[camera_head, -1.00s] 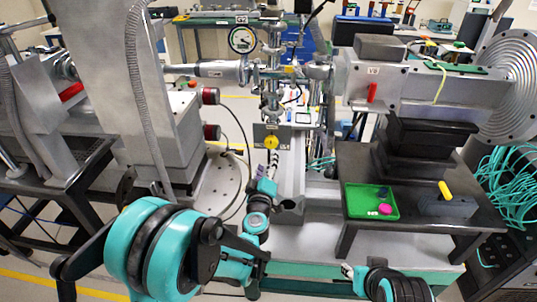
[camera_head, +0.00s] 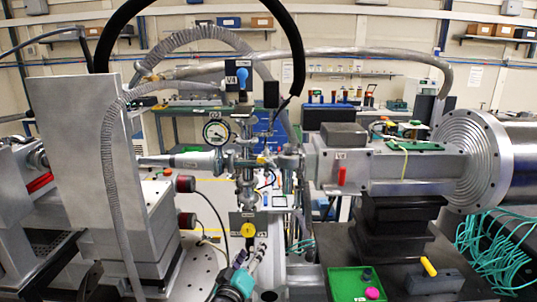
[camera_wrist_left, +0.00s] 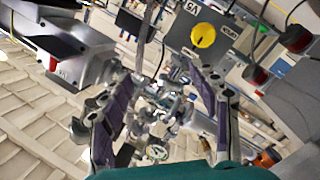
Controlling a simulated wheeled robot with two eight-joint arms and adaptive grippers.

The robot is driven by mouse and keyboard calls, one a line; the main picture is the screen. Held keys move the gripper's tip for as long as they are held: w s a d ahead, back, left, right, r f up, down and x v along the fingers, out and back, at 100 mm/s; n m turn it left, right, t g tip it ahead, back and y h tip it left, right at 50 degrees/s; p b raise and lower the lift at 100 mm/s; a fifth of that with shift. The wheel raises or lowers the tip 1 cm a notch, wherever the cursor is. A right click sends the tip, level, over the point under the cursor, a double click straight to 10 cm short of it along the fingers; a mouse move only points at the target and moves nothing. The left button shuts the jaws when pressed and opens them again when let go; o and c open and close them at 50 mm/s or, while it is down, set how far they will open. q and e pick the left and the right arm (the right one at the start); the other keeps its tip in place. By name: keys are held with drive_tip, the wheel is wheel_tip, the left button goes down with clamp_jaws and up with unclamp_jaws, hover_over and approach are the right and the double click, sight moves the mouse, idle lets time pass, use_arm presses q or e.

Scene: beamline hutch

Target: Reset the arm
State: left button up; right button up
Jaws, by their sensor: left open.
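My left gripper (camera_head: 255,254) shows at the bottom of the head view, left of centre, in front of a grey panel with a yellow knob (camera_head: 248,230). In the left wrist view the gripper's two purple-padded fingers (camera_wrist_left: 165,88) are spread apart with nothing held between them. The yellow knob also shows beyond the fingers in the wrist view (camera_wrist_left: 203,36). Part of my teal left arm (camera_head: 236,284) shows at the lower edge of the head view. My right arm and gripper are not in view.
Metal beamline pipes, a round gauge (camera_head: 216,132) and a blue-handled valve (camera_head: 242,77) stand ahead. A green tray (camera_head: 343,284) with small coloured pieces lies at lower right, beside a yellow-handled block (camera_head: 430,283). Teal cables (camera_head: 490,250) hang at far right.

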use_arm(q)
drive_tip(key=s+a+f+m+g+y, duration=0.1)
drive_tip(key=s+a+f+g, duration=0.2)
drive_tip(key=s, duration=0.5)
drive_tip(key=s+a+f+m+g+y, duration=0.1)
drive_tip(key=s+a+f+m+g, duration=0.1)
drive_tip(key=s, duration=0.7)
drive_tip(key=s+a+f+m+g+y, duration=0.2)
drive_tip(key=s+a+f+g, duration=0.3)
drive_tip(key=s+a, duration=0.2)
drive_tip(key=shift+s+a+f, duration=0.3)
drive_tip(key=shift+s+f, duration=0.1)
drive_tip(key=shift+s, duration=0.45)
